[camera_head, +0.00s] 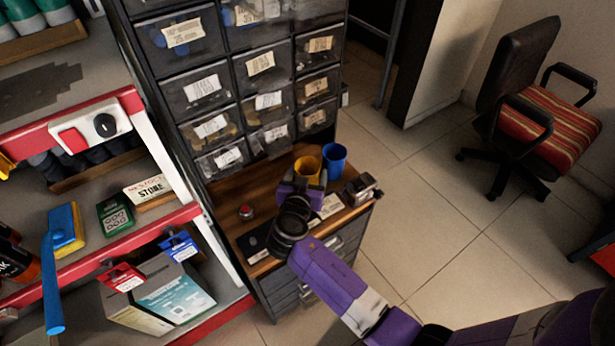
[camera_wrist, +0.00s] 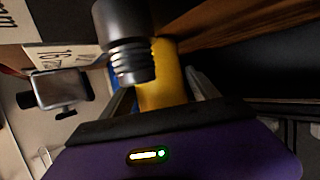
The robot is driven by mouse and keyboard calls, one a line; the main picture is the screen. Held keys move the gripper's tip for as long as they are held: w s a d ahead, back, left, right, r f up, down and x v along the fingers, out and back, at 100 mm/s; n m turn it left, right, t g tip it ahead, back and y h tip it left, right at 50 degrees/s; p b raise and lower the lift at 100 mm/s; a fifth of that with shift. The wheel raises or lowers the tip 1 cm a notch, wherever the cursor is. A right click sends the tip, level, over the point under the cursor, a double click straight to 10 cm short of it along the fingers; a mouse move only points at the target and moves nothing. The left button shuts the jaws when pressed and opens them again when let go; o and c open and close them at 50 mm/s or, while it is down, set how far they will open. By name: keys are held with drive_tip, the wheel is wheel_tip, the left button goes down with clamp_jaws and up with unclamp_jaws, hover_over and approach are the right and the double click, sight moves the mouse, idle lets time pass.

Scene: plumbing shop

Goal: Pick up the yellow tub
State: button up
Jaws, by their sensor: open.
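The yellow tub (camera_head: 307,168) stands on a wooden bench top, next to a blue tub (camera_head: 333,158). My gripper (camera_head: 303,184) is at the yellow tub's near side and hides its lower part. In the wrist view the yellow tub (camera_wrist: 168,82) shows between my open fingers (camera_wrist: 162,92). I cannot tell whether the fingers touch it. A dark ridged cylinder (camera_wrist: 128,45) covers part of the tub in that view. A strip of blue shows just left of the tub there.
The wooden bench top (camera_head: 226,197) stands below a dark drawer cabinet (camera_head: 206,88). A small metal device (camera_head: 361,187) lies right of the tubs, and a small red-topped item (camera_head: 246,212) lies left. A stocked shelf (camera_head: 92,243) is at left.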

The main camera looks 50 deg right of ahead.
drive_tip(key=shift+c, duration=0.4)
drive_tip(key=c, duration=1)
drive_tip(key=shift+s+r, duration=0.1)
drive_tip(key=shift+s+a+r, duration=0.15)
drive_tip(key=shift+s+r, duration=0.15)
drive_tip(key=shift+r, duration=0.15)
wheel_tip(320, 180, up, 6)
drive_tip(key=shift+r, duration=0.1)
drive_tip(key=s+a, duration=0.1)
drive_tip(key=s, duration=0.5)
drive_tip(key=s+a+b, duration=0.1)
drive_tip(key=s+a, duration=0.1)
drive_tip(key=s, duration=0.4)
drive_tip(key=s+a, duration=0.2)
drive_tip(key=s, duration=0.4)
drive_tip(key=shift+s+a, duration=0.15)
drive_tip(key=shift+s, duration=0.1)
drive_tip(key=shift+w, duration=0.1)
